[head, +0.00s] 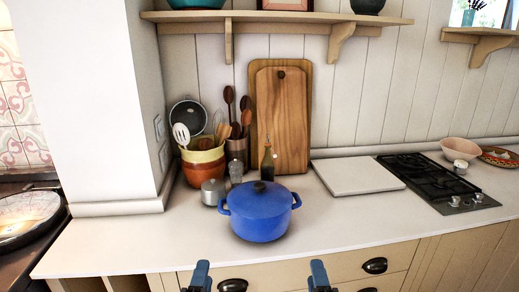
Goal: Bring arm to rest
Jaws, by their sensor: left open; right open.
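My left gripper (200,275) shows at the bottom edge of the head view, in front of the counter's drawers. My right gripper (319,275) is level with it, further to the right. Only the blue tip parts of each show; the arms are out of the picture. Both are open, and I see nothing held in either. They are apart from each other and in front of the counter edge, below the blue lidded pot (260,210).
The pot stands near the front of the white countertop (360,222). Behind it are a utensil crock (203,167), a bottle (268,162) and wooden cutting boards (281,115). A white board (355,175) and a hob (430,178) lie to the right. Drawer handles (375,265) protrude below.

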